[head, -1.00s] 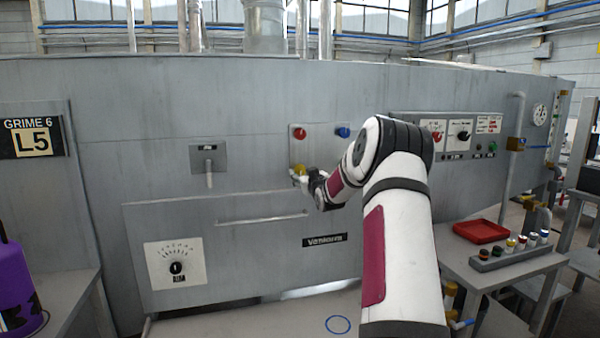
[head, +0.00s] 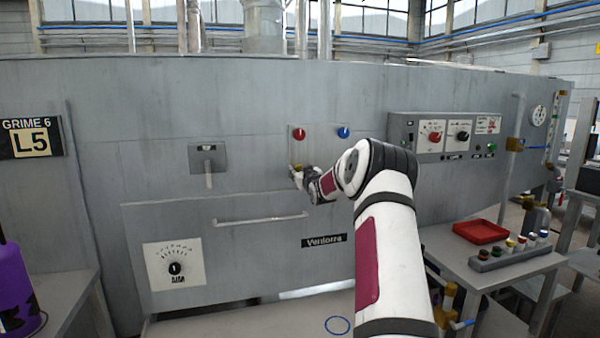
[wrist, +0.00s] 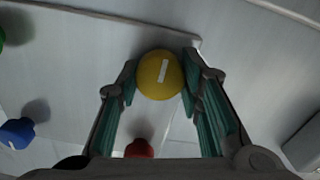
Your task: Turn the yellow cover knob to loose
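The yellow cover knob (wrist: 160,76) is round with a white mark that leans slightly from vertical in the wrist view. The fingers of my gripper (wrist: 160,78) lie on both sides of it and appear to touch it. In the head view, my gripper (head: 299,176) is at the lower left of the small knob panel (head: 320,150), and the yellow knob (head: 297,168) is mostly hidden behind it.
A red knob (head: 299,133) and a blue knob (head: 344,132) sit higher on the panel. A green knob (wrist: 1,36) is partly cut off at the wrist view's edge. A handle bar (head: 260,219) runs below. A side table with a red tray (head: 480,232) stands right.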

